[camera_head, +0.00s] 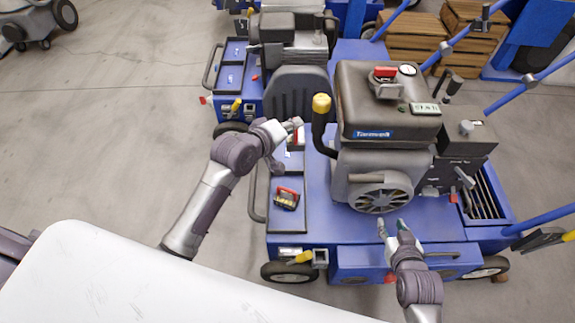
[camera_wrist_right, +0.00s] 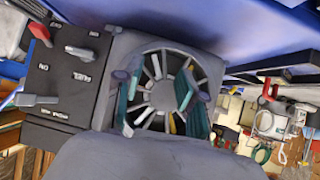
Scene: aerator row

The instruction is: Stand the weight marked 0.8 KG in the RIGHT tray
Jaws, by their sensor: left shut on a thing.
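My left gripper (camera_head: 292,127) is at the far end of the long dark trays on the blue deck. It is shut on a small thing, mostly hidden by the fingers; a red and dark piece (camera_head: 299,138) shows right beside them. A red-and-black block with pale yellow marks (camera_head: 287,198) sits in the nearer tray (camera_head: 286,224). I cannot read 0.8 KG on anything. My right gripper (camera_head: 392,226) is open and empty in front of the machine's round fan grille; its spread fingers show in the right wrist view (camera_wrist_right: 160,95).
The grey engine (camera_head: 388,110) with its yellow-knobbed lever (camera_head: 321,104) stands right of the trays. A black seat-like panel (camera_head: 298,92) stands behind them. Another blue machine (camera_head: 232,80) is further back. Open floor lies at the left.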

